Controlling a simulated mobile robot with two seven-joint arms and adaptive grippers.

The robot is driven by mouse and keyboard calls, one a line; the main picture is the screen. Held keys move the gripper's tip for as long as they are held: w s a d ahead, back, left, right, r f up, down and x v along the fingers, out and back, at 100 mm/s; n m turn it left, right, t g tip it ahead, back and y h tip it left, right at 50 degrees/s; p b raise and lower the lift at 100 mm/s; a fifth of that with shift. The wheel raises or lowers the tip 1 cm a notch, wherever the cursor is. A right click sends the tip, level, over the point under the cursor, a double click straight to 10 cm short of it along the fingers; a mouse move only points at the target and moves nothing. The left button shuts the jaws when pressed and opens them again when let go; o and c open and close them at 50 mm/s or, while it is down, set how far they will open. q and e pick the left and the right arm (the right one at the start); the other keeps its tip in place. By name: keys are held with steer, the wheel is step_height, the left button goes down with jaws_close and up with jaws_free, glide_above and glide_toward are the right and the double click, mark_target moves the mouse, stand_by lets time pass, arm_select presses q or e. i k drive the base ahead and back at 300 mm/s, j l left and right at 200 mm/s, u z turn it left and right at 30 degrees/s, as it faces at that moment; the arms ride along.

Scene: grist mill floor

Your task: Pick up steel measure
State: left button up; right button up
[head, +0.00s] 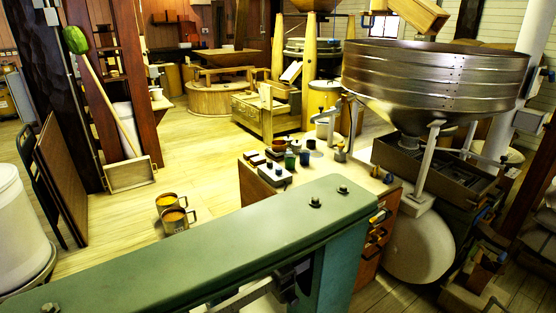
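Two steel-coloured, handled cups stand upright close together in the middle left of the head view, on the pale floor behind the green beam. The farther steel measure (167,208) and the nearer steel measure (175,225) both hold something orange-yellow. A small grey metal vessel (340,154) also stands near the right end of the pale bench top; I cannot tell whether it is a measure. Neither of my grippers is in view, and none touches these things.
A long green beam (200,256) crosses the foreground. The pale bench (330,178) bears small cups and blocks. A large metal hopper (435,80) stands at right, a white bin (18,235) at far left. Floor around the two cups is clear.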

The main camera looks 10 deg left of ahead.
mark_target(175, 219)
steer(key=k+z, duration=0.1)
steer(key=z, duration=0.2)
steer(key=k+j+z, duration=0.1)
steer(key=z, duration=0.2)
steer(key=k+j+z, duration=0.1)
steer(key=k+z, duration=0.25)
steer(key=k+j+z, duration=0.1)
steer(key=z, duration=0.25)
steer(key=k+z, duration=0.5)
steer(key=z, duration=0.15)
steer(key=k+z, duration=0.35)
steer(key=k+l+z, duration=0.1)
steer(key=z, duration=0.25)
steer(key=k+j+z, duration=0.15)
steer(key=k+z, duration=0.6)
steer(key=z, duration=0.15)
steer(key=k+u, duration=0.15)
steer(key=u, duration=0.3)
steer(key=k+j+u, duration=0.1)
steer(key=u, duration=0.3)
steer(key=k+j+u, duration=0.1)
steer(key=j+u, duration=0.15)
steer(key=u, duration=0.65)
steer(key=j+u, duration=0.1)
steer(key=u, duration=0.35)
steer(key=k+j+u, duration=0.1)
steer(key=u, duration=0.8)
steer(key=j+u, duration=0.15)
steer(key=u, duration=0.3)
